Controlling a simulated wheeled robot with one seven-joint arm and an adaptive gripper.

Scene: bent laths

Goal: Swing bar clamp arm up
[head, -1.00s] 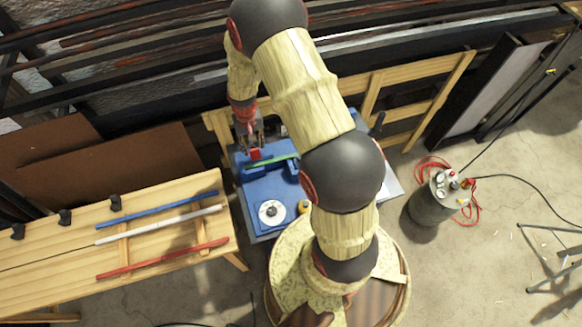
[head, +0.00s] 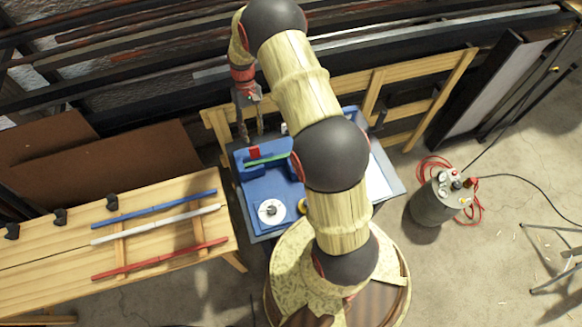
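The blue fixture (head: 259,188) stands on a dark-edged worktable left of my arm. A green strip (head: 268,160) lies across its back part, with a small red block (head: 254,152) at the strip's left end. I cannot tell which of these parts is the bar clamp arm, or how it is tilted; my own arm hides the fixture's right side. My gripper (head: 251,136) is above the fixture's back-left edge, behind the red block. Its two fingers point down and stand apart, with nothing seen between them.
A wooden bench (head: 60,248) at left holds blue (head: 150,208), white (head: 155,231) and red (head: 160,258) laths and several black clips. A wooden rail (head: 410,100) and dark bars stand behind the fixture. A grey canister (head: 436,203) with red hose stands on the floor at right.

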